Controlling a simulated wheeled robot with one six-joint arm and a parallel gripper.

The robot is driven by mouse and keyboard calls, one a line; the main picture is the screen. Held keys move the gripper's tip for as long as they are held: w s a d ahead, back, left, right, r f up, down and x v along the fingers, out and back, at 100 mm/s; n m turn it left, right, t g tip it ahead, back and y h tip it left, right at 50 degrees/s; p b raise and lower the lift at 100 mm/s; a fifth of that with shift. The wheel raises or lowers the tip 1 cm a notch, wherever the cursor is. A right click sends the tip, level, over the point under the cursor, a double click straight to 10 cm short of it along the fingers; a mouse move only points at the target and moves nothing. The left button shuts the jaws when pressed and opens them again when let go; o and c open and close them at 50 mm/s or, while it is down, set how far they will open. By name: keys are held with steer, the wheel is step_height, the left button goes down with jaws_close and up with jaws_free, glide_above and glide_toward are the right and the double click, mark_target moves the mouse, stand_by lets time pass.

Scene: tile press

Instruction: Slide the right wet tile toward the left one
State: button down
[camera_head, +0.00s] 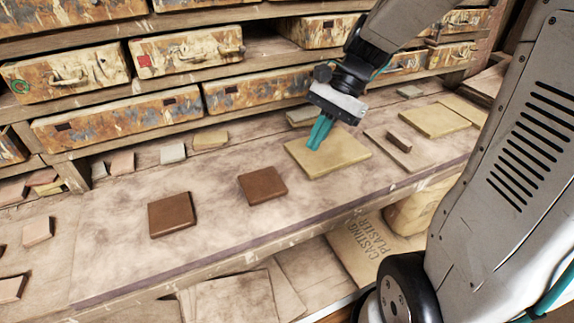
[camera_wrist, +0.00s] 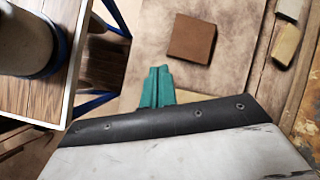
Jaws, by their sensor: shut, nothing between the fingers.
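Two square brown wet tiles lie flat and apart on the dusty worktop. The left tile (camera_head: 171,215) is darker, and the right tile (camera_head: 262,185) is redder brown. My gripper (camera_head: 314,146) points down with its teal fingers shut and empty. It is to the right of the right tile, over a yellowish slab, and does not touch the tile. In the wrist view, the shut fingers (camera_wrist: 158,72) show below one brown tile (camera_wrist: 192,38), apparently the right one. I cannot tell how high the fingertips are above the slab.
The yellowish slab (camera_head: 345,158) lies right of the right tile. A board (camera_head: 410,157) with a small brown block (camera_head: 399,142) lies farther right. Drawers (camera_head: 115,118) and small tile samples (camera_head: 210,139) line the back. The worktop between the tiles is clear.

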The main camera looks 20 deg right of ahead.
mark_target(289, 176)
steer(key=w+d+f+m, duration=0.1)
steer(key=w, duration=0.1)
steer(key=w+d+f+m+y, duration=0.1)
steer(key=w+f+m, duration=0.1)
steer(key=w+d+f+m+y, duration=0.1)
steer(key=w+f+m, duration=0.1)
steer(key=shift+d+t, duration=0.35)
steer(key=shift+t, duration=0.05)
steer(key=shift+w+f+m, duration=0.15)
steer(key=shift+f+m, duration=0.05)
steer(key=shift+m, duration=0.1)
steer(key=x, duration=0.9)
steer(key=shift+w+a+f, duration=0.1)
steer(key=shift+a+f, duration=0.05)
steer(key=shift+a, duration=0.2)
steer(key=shift+a, duration=0.1)
